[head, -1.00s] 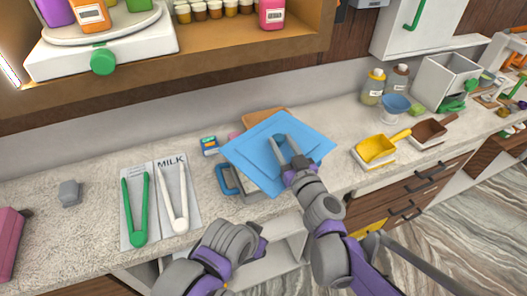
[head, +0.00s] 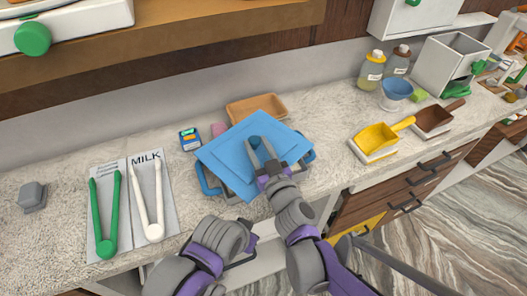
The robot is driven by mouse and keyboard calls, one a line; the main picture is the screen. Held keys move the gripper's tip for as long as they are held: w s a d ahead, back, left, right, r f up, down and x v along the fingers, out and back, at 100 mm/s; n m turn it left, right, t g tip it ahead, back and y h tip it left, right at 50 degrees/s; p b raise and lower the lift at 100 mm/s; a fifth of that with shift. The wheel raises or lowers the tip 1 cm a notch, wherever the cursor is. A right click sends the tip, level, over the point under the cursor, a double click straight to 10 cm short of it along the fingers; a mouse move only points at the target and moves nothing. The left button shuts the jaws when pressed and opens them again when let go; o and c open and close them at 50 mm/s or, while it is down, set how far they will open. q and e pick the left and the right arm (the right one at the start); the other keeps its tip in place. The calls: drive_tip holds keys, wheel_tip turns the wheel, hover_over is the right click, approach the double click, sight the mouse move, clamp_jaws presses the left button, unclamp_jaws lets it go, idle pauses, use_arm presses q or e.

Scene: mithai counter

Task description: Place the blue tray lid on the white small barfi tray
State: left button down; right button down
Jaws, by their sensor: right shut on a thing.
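The blue tray lid (head: 226,160) is a flat square with a round knob. My right gripper (head: 262,150) is shut on the lid's knob, with its fingers coming from the lower right. The lid is over a pale tray (head: 236,194) with blue handles, which seems to be the white small barfi tray. The lid hides most of this tray, and I cannot tell whether the two touch. My left arm ends at the counter's front edge, lower centre, with its gripper (head: 246,236) pointing away and its fingers not clearly visible.
A tan wooden tray (head: 257,107) stands just behind the lid. A small blue box (head: 189,138) is to its left. Green tongs (head: 104,220) and white tongs (head: 152,205) lie further left. A yellow scoop (head: 378,138) is to the right. A shelf overhangs the back.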

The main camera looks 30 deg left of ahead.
drive_tip(key=shift+f, duration=0.75)
drive_tip(key=shift+w+d+f+b, duration=0.1)
drive_tip(key=shift+w+d+b, duration=0.05)
drive_tip(key=shift+w+b, duration=0.15)
drive_tip(key=shift+s, duration=0.2)
drive_tip(key=shift+f, duration=0.15)
drive_tip(key=shift+s+d+f, duration=0.1)
drive_tip(key=shift+s+f, duration=0.05)
drive_tip(key=shift+f, duration=0.15)
use_arm(q)
drive_tip(key=shift+w+d+f, duration=0.1)
drive_tip(key=shift+d+f, duration=0.25)
drive_tip(key=shift+f, duration=0.35)
use_arm(e)
drive_tip(key=shift+c, duration=2.2)
unclamp_jaws()
drive_tip(key=shift+f, duration=0.1)
